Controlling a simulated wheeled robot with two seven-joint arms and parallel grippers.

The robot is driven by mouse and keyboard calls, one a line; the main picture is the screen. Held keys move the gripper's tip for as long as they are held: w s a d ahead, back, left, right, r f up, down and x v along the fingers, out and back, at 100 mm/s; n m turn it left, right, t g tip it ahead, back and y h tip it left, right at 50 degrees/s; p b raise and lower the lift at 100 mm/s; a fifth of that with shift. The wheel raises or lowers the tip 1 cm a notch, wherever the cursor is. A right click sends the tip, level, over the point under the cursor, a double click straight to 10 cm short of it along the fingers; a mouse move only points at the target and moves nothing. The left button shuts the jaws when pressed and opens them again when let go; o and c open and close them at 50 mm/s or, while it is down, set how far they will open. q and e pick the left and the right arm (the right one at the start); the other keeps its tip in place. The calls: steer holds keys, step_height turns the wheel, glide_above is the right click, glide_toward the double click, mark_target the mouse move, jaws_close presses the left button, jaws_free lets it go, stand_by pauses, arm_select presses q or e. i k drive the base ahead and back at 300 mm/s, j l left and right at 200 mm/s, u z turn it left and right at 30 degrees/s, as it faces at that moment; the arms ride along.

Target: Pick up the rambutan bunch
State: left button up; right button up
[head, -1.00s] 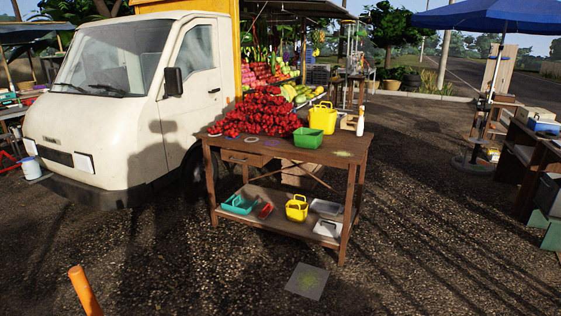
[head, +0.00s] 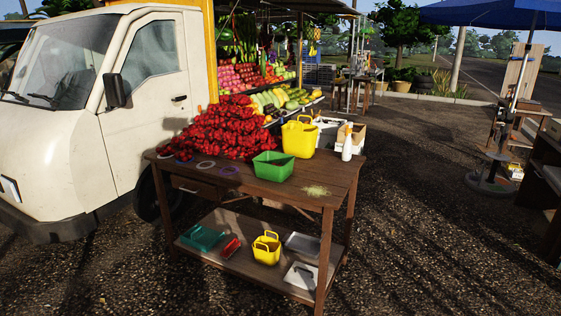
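A large heap of red rambutans (head: 215,128) lies on the back left part of the wooden table (head: 285,183) in the head view. Single bunches within the heap cannot be told apart at this distance. Neither of my grippers is in view. The table stands ahead of me, with open ground between.
On the tabletop are a green basket (head: 272,166), a yellow basket (head: 299,138), a white bottle (head: 347,143) and rings (head: 206,165). The lower shelf holds a teal basket (head: 201,237) and small yellow basket (head: 266,249).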

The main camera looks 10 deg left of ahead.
mark_target(162, 151)
steer(key=i+j, duration=0.2)
steer(key=i, duration=0.4)
steer(key=i+j, duration=0.15)
steer(key=i, duration=0.4)
steer(key=i+j, duration=0.2)
steer(key=i, duration=0.4)
